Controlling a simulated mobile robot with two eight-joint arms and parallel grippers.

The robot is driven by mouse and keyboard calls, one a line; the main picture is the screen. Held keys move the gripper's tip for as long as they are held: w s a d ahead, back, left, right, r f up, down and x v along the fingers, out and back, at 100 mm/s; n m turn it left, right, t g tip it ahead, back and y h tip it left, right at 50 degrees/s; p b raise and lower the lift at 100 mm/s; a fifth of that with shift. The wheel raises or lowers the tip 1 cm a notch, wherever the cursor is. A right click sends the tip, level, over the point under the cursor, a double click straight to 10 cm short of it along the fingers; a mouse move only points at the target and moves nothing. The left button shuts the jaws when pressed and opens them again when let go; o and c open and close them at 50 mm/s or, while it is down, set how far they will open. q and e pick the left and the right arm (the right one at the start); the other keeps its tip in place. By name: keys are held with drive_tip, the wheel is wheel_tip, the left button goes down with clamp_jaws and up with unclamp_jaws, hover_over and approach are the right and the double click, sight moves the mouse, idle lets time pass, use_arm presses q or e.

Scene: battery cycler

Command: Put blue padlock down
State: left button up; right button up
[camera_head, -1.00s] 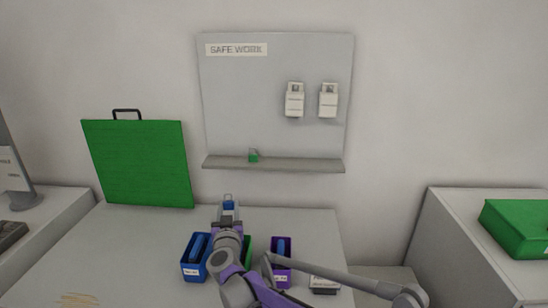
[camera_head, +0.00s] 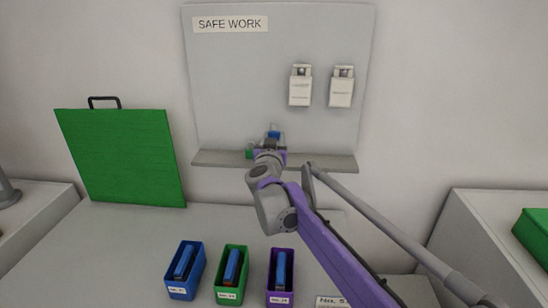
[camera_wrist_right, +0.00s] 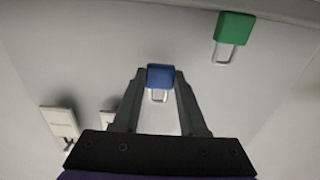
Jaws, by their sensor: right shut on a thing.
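The blue padlock (camera_wrist_right: 160,76) is between the fingertips of my right gripper (camera_wrist_right: 158,82) in the right wrist view, with its grey shackle pointing back toward the palm. In the head view the blue padlock (camera_head: 273,135) shows at the tip of my right gripper (camera_head: 271,140), in front of the lower part of the safe work board (camera_head: 240,90), near its grey shelf (camera_head: 330,163). My right gripper is shut on it. I cannot tell whether the padlock touches the shelf. My left gripper is not in view.
A green padlock (camera_head: 249,154) sits on the shelf just left of my right gripper; it also shows in the right wrist view (camera_wrist_right: 234,28). Two white holders (camera_head: 300,86) hang on the board. Blue, green and purple bins (camera_head: 185,290) stand on the table below. The shelf's right part is clear.

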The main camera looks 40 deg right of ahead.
drive_tip(key=shift+f, duration=3)
drive_tip(key=shift+f, duration=0.15)
drive_tip(key=o, duration=1.1)
drive_tip(key=shift+r, duration=0.25)
drive_tip(key=b+v, duration=0.1)
drive_tip(key=v, duration=1.1)
drive_tip(key=shift+f, duration=0.1)
